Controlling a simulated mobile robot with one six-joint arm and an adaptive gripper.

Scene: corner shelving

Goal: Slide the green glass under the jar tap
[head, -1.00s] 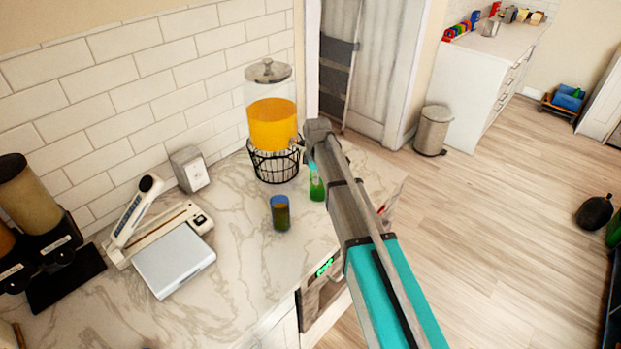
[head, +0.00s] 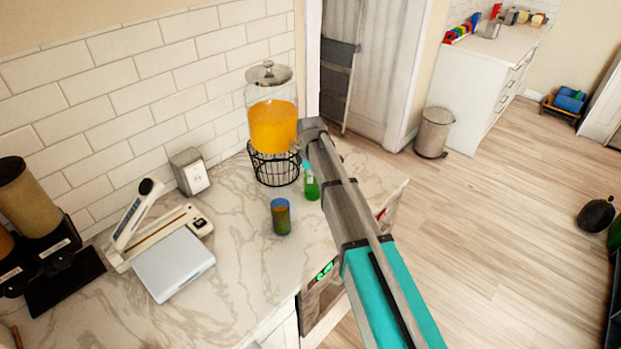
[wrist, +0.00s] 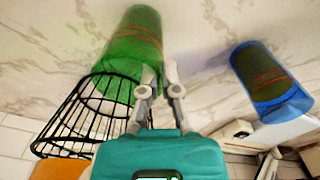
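The green glass (head: 312,188) stands on the marble counter just right of the jar's wire stand, partly covered by my arm. It also shows in the wrist view (wrist: 133,50), overlapping the stand. The jar (head: 273,126) holds orange drink and sits on the black wire stand (head: 276,168); its tap is hard to make out beside my wrist. My gripper (wrist: 159,72) has its fingers close together, looking shut and empty, beside the green glass. Contact with the glass cannot be told for certain. In the head view the fingers are mostly hidden.
A blue glass (head: 281,217) with a dark, reddish band stands in front of the jar; it shows in the wrist view too (wrist: 268,82). A napkin dispenser (head: 190,172) and a white scale-like device (head: 174,264) lie left. The counter's right edge is near.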

